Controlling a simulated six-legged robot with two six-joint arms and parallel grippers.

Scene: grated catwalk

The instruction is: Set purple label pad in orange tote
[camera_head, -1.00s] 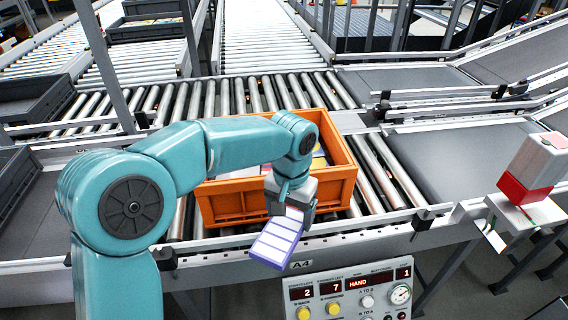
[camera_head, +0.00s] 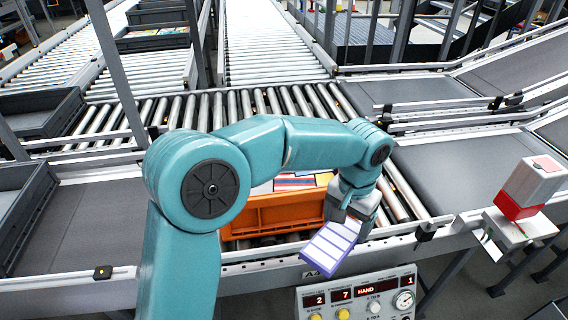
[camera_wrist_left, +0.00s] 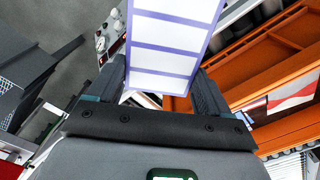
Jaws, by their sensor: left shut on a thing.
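The purple label pad (camera_head: 329,248), with white labels in rows, hangs tilted from my left gripper (camera_head: 352,214). In the left wrist view the pad (camera_wrist_left: 165,50) sits between the two fingers of my left gripper (camera_wrist_left: 160,95), which is shut on it. The orange tote (camera_head: 275,217) stands on the rollers behind my left arm, which hides part of it. The pad is outside the tote, in front of its near right corner. The tote's wall also shows at the right in the left wrist view (camera_wrist_left: 265,70). My right gripper is not in view.
Flat coloured items (camera_head: 294,182) lie in the tote. A control panel (camera_head: 357,295) is below the pad. A red and white box-shaped device (camera_head: 522,205) stands at the right. Grey trays (camera_head: 25,205) are at the left.

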